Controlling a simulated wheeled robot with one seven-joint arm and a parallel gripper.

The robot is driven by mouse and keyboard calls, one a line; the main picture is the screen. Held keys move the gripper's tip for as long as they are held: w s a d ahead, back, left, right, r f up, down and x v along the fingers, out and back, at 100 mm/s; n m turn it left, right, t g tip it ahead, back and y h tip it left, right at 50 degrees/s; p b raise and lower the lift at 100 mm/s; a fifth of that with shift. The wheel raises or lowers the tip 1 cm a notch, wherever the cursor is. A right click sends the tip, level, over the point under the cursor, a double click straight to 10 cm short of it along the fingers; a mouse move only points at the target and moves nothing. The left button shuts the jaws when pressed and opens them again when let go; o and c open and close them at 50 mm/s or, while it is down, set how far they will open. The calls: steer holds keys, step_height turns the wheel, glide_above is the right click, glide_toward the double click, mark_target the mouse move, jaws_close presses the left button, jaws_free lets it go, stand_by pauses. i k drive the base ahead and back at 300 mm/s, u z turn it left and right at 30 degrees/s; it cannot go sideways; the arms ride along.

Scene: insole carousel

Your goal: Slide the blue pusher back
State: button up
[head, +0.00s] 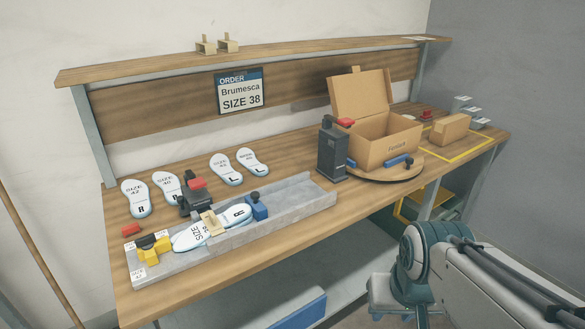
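The blue pusher (257,207) is a small block with a dark knob on top. It sits in the grey channel (310,198), right of a white insole (190,236) marked 38. A second white insole (236,215) lies between them, close to or touching the pusher; I cannot tell which. A beige clip-like piece (210,222) stands over the insoles. A yellow block (152,249) with a black top is at the channel's left end. My arm shows at the lower right, well away from the channel; its gripper fingers are not visible.
A black post with a red top (333,148) stands right of the channel, beside an open cardboard box (385,140) on a round turntable (377,175). Several insoles and a black-and-red clamp (196,195) are behind the channel. The channel's right part is empty.

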mark_target(258, 210)
steer(key=z, duration=0.1)
steer(key=i, duration=0.65)
steer(key=u, duration=0.7)
steer(key=i, duration=0.55)
steer(key=u, duration=0.6)
